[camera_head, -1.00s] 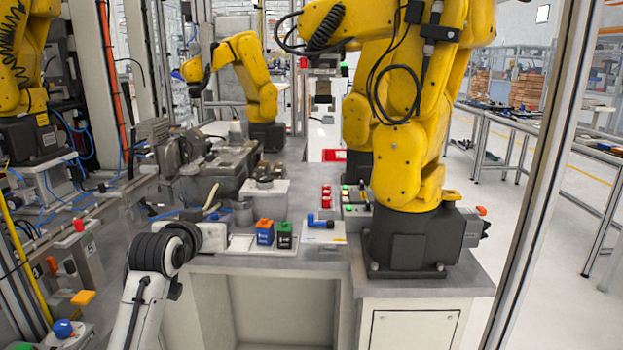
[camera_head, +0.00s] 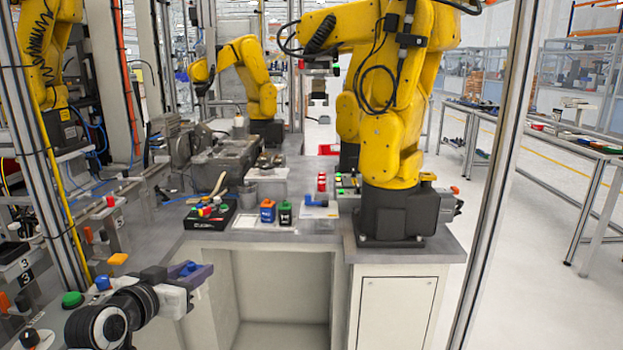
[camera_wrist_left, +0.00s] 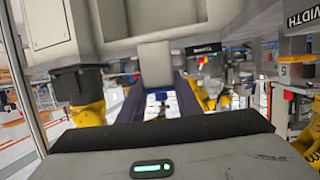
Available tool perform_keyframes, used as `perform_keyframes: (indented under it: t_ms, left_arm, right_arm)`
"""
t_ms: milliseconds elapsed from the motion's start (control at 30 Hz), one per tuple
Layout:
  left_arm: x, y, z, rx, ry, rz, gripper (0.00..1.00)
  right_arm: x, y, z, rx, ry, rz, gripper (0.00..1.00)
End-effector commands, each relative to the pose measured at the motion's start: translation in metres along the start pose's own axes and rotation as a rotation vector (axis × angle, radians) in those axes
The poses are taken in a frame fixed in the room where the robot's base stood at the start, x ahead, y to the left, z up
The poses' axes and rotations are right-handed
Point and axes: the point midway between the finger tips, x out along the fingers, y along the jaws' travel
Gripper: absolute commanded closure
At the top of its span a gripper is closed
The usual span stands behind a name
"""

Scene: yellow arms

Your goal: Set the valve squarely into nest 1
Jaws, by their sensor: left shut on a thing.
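My left gripper (camera_head: 190,270) is at the lower left in the head view, in front of the bench's front edge. Its dark blue fingers are shut on a small blue part, which appears to be the valve (camera_head: 187,267). The fingers hide much of it, so I cannot tell how squarely it sits. In the left wrist view the gripper (camera_wrist_left: 160,100) shows its two fingers pointing away, with a little blue between them. I cannot identify nest 1; a number plate at the left (camera_head: 24,263) seems to read 3. My right gripper is not in view.
A metal post (camera_head: 50,150) stands at left.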

Motion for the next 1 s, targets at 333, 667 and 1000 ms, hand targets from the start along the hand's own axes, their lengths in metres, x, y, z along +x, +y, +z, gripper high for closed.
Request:
perform_keyframes:
  t_ms: [333, 667, 1000]
  left_arm:
    - [-0.119, 0.024, 0.07, 0.11, -0.007, 0.328, 0.97]
    - [-0.228, 0.084, 0.078, 0.21, -0.004, 0.662, 0.97]
    - [-0.243, 0.093, 0.077, 0.223, -0.003, 0.712, 0.97]
  right_arm:
    - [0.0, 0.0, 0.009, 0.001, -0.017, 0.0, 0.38]
    - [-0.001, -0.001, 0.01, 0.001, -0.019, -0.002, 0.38]
    - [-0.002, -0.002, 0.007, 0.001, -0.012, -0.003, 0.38]
